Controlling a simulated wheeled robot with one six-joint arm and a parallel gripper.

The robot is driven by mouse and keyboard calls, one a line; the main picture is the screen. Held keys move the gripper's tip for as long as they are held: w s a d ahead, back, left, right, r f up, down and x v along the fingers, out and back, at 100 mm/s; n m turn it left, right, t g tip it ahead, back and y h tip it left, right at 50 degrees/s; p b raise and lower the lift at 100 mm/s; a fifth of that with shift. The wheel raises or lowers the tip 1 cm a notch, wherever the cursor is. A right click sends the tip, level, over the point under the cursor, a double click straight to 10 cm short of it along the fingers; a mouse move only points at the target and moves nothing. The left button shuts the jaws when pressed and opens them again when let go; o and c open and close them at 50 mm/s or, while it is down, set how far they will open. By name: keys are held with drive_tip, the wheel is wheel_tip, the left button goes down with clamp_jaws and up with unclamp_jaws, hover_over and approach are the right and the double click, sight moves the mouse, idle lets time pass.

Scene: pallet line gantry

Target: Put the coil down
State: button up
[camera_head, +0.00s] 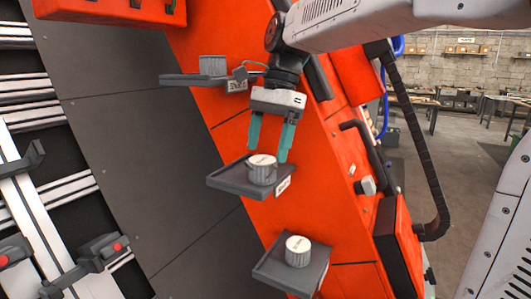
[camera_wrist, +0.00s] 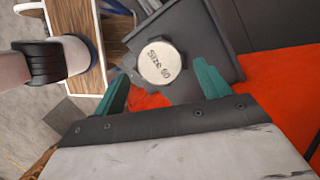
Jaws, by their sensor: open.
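A pale grey ribbed coil (camera_head: 262,172) stands upright on the middle dark shelf (camera_head: 224,178), which juts from the orange panel. My gripper (camera_head: 269,150) is open and empty, its two green fingers pointing down just above this coil. In the wrist view, the coil's round top (camera_wrist: 160,64) with upside-down lettering shows between and beyond the open fingers (camera_wrist: 163,75). I cannot tell whether either finger touches it.
The upper shelf (camera_head: 180,79) and lower shelf (camera_head: 275,275) also jut from the orange panel (camera_head: 330,215). A black bent handle (camera_head: 362,140) and a black cable hose (camera_head: 410,130) are to the right. Rails with clamps (camera_head: 85,262) are at left.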

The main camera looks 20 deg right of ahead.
drive_tip(key=v, duration=0.9)
drive_tip(key=s+f+n+t+h, duration=0.2)
drive_tip(key=s+f+n+h, duration=0.1)
drive_tip(key=s+f+n, duration=1.2)
drive_tip(key=s+f, duration=0.7)
drive_tip(key=f, duration=0.1)
drive_tip(key=shift+f, duration=0.35)
